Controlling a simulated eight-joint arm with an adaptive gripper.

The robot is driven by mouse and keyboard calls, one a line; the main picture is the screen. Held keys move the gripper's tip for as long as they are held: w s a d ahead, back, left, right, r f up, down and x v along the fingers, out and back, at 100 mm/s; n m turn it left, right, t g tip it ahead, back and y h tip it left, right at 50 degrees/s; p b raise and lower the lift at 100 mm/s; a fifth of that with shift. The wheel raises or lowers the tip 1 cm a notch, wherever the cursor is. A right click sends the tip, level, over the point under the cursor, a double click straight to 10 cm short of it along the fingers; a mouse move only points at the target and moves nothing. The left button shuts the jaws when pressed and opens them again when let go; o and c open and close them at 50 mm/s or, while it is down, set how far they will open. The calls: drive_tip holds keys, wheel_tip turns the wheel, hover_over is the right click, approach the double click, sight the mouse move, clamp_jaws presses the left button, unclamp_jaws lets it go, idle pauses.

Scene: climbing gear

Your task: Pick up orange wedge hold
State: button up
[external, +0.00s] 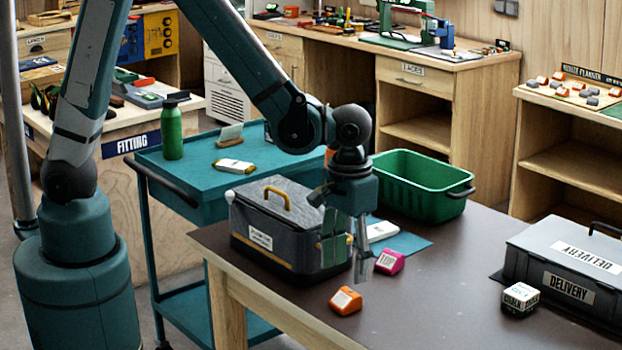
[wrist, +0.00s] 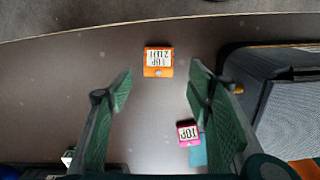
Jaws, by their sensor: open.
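The orange wedge hold (external: 345,300) lies on the dark brown table near its front edge, with a pale label on top. In the wrist view the orange wedge hold (wrist: 158,62) shows ahead of and between the two fingers, apart from both. My gripper (external: 361,275) points down above the table, just behind and to the right of the orange hold in the external view. In the wrist view my gripper (wrist: 160,88) is open, with nothing between its green pads. A pink hold (external: 389,262) marked TOP lies close to the gripper; it also shows in the wrist view (wrist: 188,134).
A grey toolbox (external: 275,225) with a yellow handle stands left of my gripper. A green bin (external: 425,180) is at the back. A grey delivery case (external: 565,265) and a small chalk box (external: 520,298) are at the right. The table between is clear.

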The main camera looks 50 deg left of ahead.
sight(347, 293)
drive_tip(key=shift+f, duration=0.1)
drive_tip(key=shift+f, duration=1.15)
drive_tip(key=shift+d+f+b, duration=0.1)
drive_tip(key=shift+f+b, duration=0.7)
drive_tip(key=shift+f, duration=1.85)
drive_tip(key=c, duration=1)
